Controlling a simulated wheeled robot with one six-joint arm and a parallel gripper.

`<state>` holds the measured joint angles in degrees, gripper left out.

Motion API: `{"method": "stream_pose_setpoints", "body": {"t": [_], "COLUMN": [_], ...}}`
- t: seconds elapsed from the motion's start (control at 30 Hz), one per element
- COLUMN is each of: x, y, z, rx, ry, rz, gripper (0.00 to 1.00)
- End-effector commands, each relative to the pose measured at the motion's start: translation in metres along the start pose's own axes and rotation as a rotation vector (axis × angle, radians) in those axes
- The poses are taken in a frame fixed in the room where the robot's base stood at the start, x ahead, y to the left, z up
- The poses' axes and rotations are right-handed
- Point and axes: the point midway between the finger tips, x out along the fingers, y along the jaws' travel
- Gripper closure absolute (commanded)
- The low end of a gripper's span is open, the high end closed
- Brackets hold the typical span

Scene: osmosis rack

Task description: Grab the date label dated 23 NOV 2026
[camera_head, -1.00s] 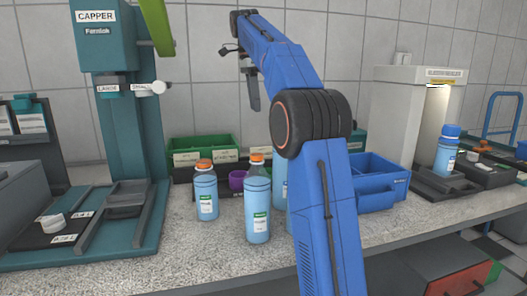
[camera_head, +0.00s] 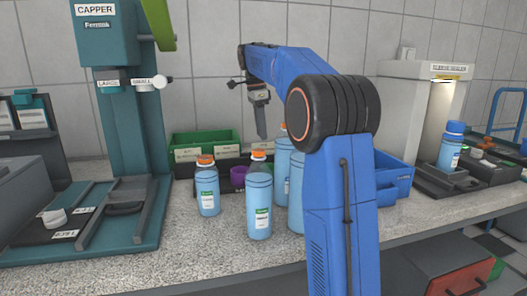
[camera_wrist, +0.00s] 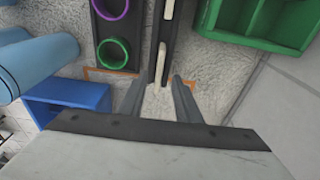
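No date is readable in either view, so I cannot tell which label is dated 23 NOV 2026. In the wrist view two small cream pieces, possibly labels, stand in a narrow dark holder: one near its lower end (camera_wrist: 161,58) and one near the top edge (camera_wrist: 168,10). My gripper (camera_wrist: 160,82) is open there, its two grey fingers apart, with the lower cream piece just ahead of the gap. Nothing is seen between the fingers. In the head view my gripper (camera_head: 261,136) points down behind the bottles, above the back of the counter.
Blue-filled bottles (camera_head: 259,210) stand on the counter in front. A purple ring (camera_wrist: 110,5) and a green ring (camera_wrist: 114,52) sit beside the holder. A green bin (camera_wrist: 262,20) and a blue bin (camera_wrist: 68,98) flank it. The capper (camera_head: 125,140) is left.

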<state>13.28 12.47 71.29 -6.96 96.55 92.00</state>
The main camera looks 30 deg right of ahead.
Motion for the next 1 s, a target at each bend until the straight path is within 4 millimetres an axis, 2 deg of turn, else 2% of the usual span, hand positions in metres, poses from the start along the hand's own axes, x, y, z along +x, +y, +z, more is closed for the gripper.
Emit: {"method": "stream_pose_setpoints", "body": {"t": [0.17,0.5,1.0], "x": [0.009,0.051,0.055], "y": [0.001,0.002,0.001], "z": [0.0,-0.001,-0.001], "rx": [0.0,0.0,0.0], "ry": [0.0,0.0,0.0], "rz": [0.0,0.001,0.0], "gripper": [0.7,0.7,0.7]}}
